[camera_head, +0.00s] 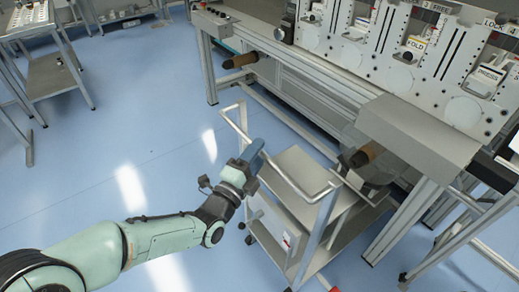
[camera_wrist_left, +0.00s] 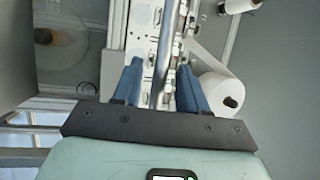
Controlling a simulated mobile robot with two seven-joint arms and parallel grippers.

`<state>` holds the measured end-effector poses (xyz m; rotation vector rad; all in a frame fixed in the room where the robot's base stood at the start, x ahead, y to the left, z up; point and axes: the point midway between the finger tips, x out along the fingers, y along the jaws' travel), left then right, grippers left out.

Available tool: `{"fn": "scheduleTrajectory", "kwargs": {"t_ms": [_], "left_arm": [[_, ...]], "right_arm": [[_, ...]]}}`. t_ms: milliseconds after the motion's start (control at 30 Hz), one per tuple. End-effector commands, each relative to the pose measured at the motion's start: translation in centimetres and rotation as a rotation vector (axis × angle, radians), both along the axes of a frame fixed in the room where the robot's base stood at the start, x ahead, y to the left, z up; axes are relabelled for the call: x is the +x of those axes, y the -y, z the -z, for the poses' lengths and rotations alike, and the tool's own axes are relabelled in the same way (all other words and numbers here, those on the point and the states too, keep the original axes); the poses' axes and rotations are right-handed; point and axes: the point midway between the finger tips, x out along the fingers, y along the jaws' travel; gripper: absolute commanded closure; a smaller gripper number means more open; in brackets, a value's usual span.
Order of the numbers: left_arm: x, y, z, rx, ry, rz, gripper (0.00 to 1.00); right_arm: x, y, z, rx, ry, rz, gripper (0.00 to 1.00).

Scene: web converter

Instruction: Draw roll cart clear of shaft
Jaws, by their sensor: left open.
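The roll cart (camera_head: 301,172) is a grey metal trolley with shelves and a tubular push handle (camera_head: 283,172), standing beside the machine's front. A shaft with a brown core (camera_head: 366,154) sticks out from the machine by the cart's far right end; whether they touch is hard to tell. My left gripper (camera_head: 257,150) is at the handle. In the left wrist view its two blue fingers (camera_wrist_left: 160,83) are apart, with a metal bar (camera_wrist_left: 165,45) running between them; the fingers do not visibly grip it. My right gripper is not in view.
The converter machine (camera_head: 330,70) lines the back and right. A second brown-cored shaft (camera_head: 239,61) juts out further left. A metal table (camera_head: 28,22) stands at the upper left. Blue floor (camera_head: 120,120) is clear left of the cart. A white roll (camera_wrist_left: 220,92) shows in the wrist view.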

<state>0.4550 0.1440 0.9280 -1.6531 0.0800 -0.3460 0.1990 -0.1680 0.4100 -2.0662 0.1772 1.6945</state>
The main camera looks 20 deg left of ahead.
Motion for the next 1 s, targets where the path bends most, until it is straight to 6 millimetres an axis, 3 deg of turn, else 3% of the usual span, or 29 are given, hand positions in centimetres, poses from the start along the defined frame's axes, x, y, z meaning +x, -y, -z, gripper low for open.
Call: {"fn": "scheduleTrajectory", "kwargs": {"t_ms": [167,433,467,567,600,1000], "left_arm": [[1.18,0.38,-0.21,0.000,-0.001,0.001,0.58],[1.32,0.40,-0.25,-0.001,-0.001,0.001,0.58],[1.32,0.38,-0.26,-0.001,-0.001,0.001,0.61],[1.30,0.38,-0.26,0.000,-0.001,0.000,0.94],[1.30,0.38,-0.26,0.000,-0.001,0.000,1.00],[1.48,0.52,-0.21,0.000,0.000,0.001,1.00]], "right_arm": [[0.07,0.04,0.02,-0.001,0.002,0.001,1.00],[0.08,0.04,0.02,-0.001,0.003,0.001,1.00],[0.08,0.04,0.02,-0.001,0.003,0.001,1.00],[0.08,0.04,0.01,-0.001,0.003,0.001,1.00],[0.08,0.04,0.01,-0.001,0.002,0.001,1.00],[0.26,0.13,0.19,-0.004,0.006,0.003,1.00]]}}
